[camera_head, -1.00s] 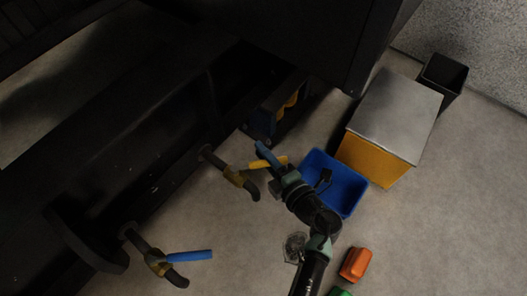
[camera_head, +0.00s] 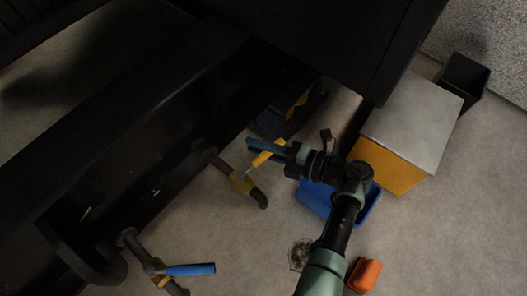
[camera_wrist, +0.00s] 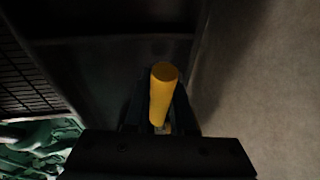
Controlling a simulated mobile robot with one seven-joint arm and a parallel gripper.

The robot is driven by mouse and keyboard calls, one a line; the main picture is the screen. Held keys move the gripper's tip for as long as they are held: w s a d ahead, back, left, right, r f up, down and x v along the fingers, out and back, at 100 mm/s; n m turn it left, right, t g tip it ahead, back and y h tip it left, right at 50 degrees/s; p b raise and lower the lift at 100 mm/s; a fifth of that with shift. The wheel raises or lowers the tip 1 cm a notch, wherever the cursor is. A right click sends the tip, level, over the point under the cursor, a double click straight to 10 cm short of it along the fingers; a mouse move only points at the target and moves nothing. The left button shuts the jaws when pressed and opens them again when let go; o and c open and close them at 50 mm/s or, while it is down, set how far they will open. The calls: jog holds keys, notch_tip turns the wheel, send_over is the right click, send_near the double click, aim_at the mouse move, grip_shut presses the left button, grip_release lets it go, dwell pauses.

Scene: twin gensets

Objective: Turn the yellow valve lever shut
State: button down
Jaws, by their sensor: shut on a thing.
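The yellow valve lever (camera_head: 264,158) sits on a brass-coloured valve body (camera_head: 242,182) on a dark pipe and slants up and to the right from it. My gripper (camera_head: 266,150) is at the lever's outer part, its blue finger lying alongside. In the wrist view the yellow lever (camera_wrist: 163,94) stands between the dark jaws, which are shut on it. The jaws' lower parts are hidden behind the dark gripper body.
A second valve with a blue lever (camera_head: 190,269) is at lower left. A blue bin (camera_head: 313,199) is partly hidden under my arm. A grey-topped yellow box (camera_head: 412,125), a black bin (camera_head: 464,80) and an orange object (camera_head: 365,275) stand to the right. Dark machinery fills the left.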

jog(key=shift+w+a+n+g+y+b, duration=0.25)
jog(key=shift+a+n+g+y+b, duration=0.25)
jog(key=shift+n+g+b, duration=0.55)
jog(key=shift+a, duration=0.1)
jog(key=c, duration=0.8)
grip_release()
jog(key=shift+o, duration=0.2)
jog(key=p+v, duration=0.3)
jog(key=v, duration=1)
jog(key=shift+w+r, duration=0.15)
jog(key=shift+r, duration=0.05)
